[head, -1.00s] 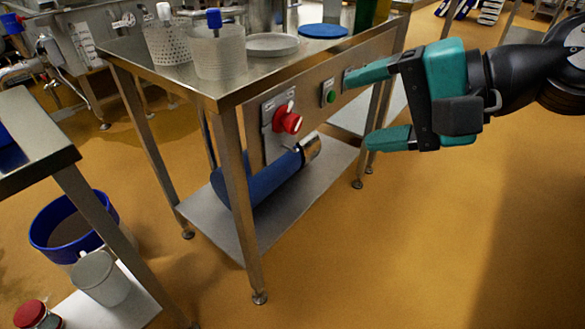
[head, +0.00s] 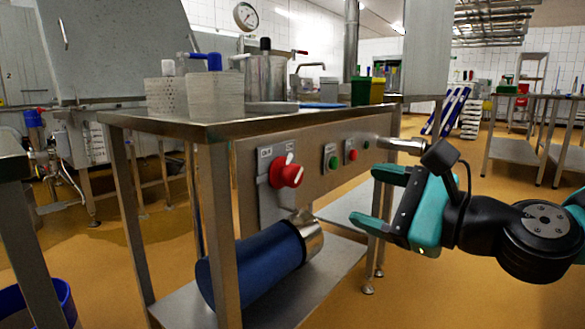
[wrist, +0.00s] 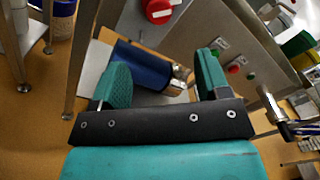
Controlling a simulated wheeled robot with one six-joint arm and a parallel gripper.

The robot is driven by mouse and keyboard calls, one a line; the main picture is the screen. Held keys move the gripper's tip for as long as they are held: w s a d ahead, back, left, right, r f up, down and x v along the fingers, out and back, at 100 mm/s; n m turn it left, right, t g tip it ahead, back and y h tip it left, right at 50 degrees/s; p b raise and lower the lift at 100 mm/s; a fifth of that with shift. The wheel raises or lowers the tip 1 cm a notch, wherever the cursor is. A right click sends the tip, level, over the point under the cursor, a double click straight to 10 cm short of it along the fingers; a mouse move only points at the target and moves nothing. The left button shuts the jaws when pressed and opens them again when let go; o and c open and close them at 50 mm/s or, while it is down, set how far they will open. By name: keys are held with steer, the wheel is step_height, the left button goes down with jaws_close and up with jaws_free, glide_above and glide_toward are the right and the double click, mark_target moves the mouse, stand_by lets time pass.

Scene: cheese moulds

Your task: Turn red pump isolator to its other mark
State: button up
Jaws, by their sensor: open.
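The red pump isolator (head: 287,172) is a red rotary knob with a white pointer bar, on a grey plate on the table's front panel. Its pointer leans up and slightly right in the head view; the plate's marks are too small to read surely. In the wrist view the isolator (wrist: 158,10) is at the top edge, partly cut off, beyond the fingers. My gripper (head: 372,197) is open and empty, to the right of the isolator and apart from it. Its two teal fingers also show in the wrist view (wrist: 158,85).
A green button (head: 333,162) and a red button (head: 353,155) sit right of the isolator on the steel panel (head: 312,172). A blue motor (head: 262,262) with a metal end lies below on the lower shelf. White moulds (head: 215,95) stand on the tabletop. Open floor lies in front.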

mark_target(297, 177)
steer(key=p+x, duration=1.2)
steer(key=x, duration=0.3)
steer(key=shift+w+a, duration=0.15)
steer(key=shift+w, duration=0.05)
steer(key=shift+f, duration=0.1)
steer(key=c, duration=0.9)
